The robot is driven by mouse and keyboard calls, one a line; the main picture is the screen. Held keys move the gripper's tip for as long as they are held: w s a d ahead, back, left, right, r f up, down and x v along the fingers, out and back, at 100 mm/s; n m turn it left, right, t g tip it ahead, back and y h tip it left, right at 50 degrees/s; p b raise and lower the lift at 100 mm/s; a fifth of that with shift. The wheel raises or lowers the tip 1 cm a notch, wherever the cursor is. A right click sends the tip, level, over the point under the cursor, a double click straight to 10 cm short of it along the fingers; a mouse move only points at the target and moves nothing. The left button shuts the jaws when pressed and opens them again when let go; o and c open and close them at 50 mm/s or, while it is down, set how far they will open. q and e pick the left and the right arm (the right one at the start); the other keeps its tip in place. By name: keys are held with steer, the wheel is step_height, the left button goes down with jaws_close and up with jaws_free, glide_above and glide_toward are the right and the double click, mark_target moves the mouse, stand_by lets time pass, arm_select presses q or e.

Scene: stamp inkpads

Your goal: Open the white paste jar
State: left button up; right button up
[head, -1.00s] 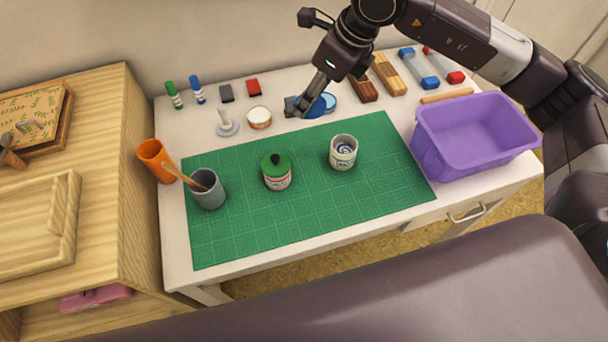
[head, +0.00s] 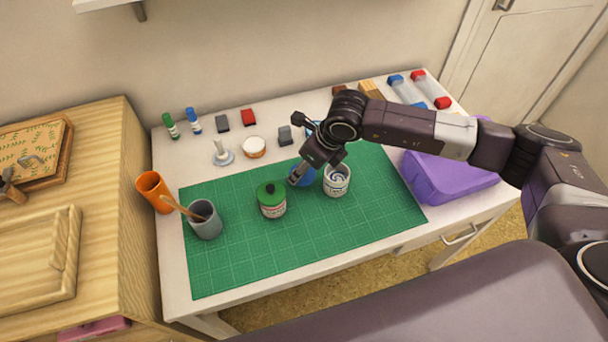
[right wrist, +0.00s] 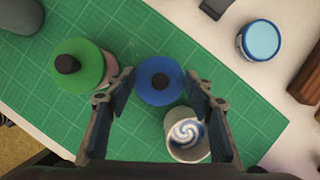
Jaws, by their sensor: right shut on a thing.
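A blue lid with a dark knob (right wrist: 160,80) is between the fingers of my right gripper (right wrist: 162,108), which is shut on it. In the head view the blue lid (head: 302,174) shows partly behind my right gripper (head: 297,180), above the mat. An uncovered white jar (head: 336,181) stands on the mat just right of the gripper; its blue-and-white swirled inside shows in the right wrist view (right wrist: 188,134). A jar with a green lid and dark knob (head: 271,201) stands to the left, lid on. My left gripper is not in view.
The green mat (head: 240,262) is clear in front. A grey cup with a brush (head: 205,222) and an orange cup (head: 155,192) stand left. A light-blue-topped tin (right wrist: 260,40) is behind. A purple bin (head: 450,182) is at right, partly hidden by my arm.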

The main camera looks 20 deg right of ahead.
mark_target(306, 175)
step_height(306, 175, down, 4)
steer(key=shift+s+r+p, duration=0.1)
steer(key=shift+r+p, duration=0.05)
steer(key=shift+p, duration=0.15)
steer(key=shift+f, duration=0.35)
steer(key=shift+f, duration=0.1)
steer(key=o, duration=1.3)
